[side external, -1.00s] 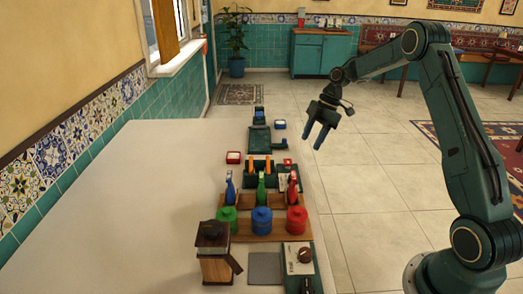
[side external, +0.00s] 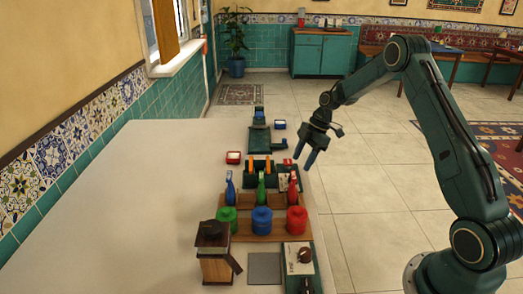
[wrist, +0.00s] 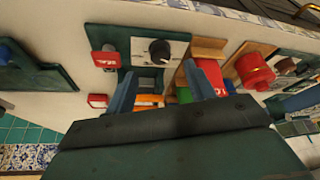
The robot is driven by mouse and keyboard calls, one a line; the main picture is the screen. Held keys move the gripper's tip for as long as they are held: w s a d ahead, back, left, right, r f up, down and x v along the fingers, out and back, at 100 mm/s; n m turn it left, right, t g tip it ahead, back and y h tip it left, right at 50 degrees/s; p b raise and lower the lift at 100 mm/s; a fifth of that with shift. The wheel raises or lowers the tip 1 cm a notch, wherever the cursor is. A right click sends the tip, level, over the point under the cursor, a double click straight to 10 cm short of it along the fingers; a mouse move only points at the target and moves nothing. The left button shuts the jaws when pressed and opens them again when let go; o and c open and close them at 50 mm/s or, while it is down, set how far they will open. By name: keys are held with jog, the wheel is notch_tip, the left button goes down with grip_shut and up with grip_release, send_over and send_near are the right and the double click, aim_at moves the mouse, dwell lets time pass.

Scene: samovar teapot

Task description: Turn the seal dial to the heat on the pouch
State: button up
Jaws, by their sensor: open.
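The seal dial (wrist: 160,50) is a dark round knob with a pale pointer mark on a white panel, seen in the wrist view. In the side view its white panel (side external: 284,184) is partly hidden behind the red bottle. A small red item with white marking, perhaps the pouch (wrist: 106,58), lies beside the panel; its heat mark is too small to read. It also shows in the side view (side external: 287,161). My gripper (side external: 304,159) is open and empty, above the table's right edge near the green sealer. In the wrist view its fingers (wrist: 161,92) point toward the dial panel.
Blue, green and red bottles (side external: 293,189) stand in a wooden rack, with coloured jars (side external: 262,220) in front. A second dial (side external: 304,255) sits on a panel at the front right. A wooden grinder (side external: 214,252) stands front left. The table's left side (side external: 130,210) is clear.

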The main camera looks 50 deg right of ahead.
jog(key=shift+x, duration=3.15)
jog(key=c, duration=1)
jog(key=shift+o, duration=0.2)
